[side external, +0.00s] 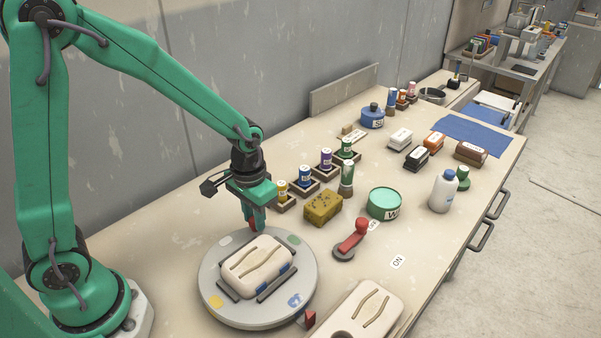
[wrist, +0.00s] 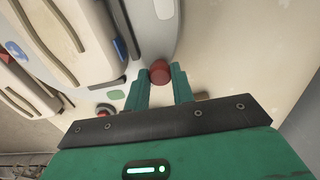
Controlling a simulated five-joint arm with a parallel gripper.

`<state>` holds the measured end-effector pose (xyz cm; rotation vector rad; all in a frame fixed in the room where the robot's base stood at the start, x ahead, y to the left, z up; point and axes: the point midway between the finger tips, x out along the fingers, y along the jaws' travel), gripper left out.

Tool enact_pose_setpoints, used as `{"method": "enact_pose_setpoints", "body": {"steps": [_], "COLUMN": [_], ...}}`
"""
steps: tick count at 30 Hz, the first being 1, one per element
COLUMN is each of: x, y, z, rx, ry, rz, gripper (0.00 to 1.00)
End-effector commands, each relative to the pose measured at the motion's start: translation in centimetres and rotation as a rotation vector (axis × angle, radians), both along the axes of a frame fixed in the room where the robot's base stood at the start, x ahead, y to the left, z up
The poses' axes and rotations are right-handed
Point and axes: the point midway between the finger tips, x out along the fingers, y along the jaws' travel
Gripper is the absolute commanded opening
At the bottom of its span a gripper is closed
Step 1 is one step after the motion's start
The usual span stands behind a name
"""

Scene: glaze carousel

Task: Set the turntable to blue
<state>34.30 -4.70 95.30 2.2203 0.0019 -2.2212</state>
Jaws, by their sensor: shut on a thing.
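The round grey turntable (side external: 212,278) carries a cream mould block (side external: 250,262) with blue on its side, between dark rails. Its rim has a yellow patch (side external: 216,302) at the front left, a blue patch (side external: 294,299) at the front right, a green patch (side external: 294,240) and a pale patch at the back. A small red wedge (side external: 310,317) stands just off the rim, close to the blue patch. My gripper (side external: 254,225) points down at the turntable's far edge, shut on a red knob (wrist: 160,72). The knob shows between the fingers in the wrist view.
A red lever (side external: 352,240) on a round base stands right of the turntable, near an ON label (side external: 398,261). A second cream mould (side external: 360,312) lies at the front. A sponge (side external: 323,207), green tin (side external: 384,204) and several glaze bottles stand behind.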

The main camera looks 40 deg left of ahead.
Motion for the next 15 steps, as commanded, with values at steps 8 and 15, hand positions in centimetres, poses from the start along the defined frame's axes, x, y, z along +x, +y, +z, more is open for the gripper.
{"method": "enact_pose_setpoints", "body": {"steps": [8, 15], "x": [0.03, 0.03], "y": [-0.04, -0.03], "z": [0.07, 0.15], "rx": [0.000, 0.000], "ry": [-0.001, -0.001], "rz": [-0.002, -0.002], "gripper": [0.46, 0.46]}}
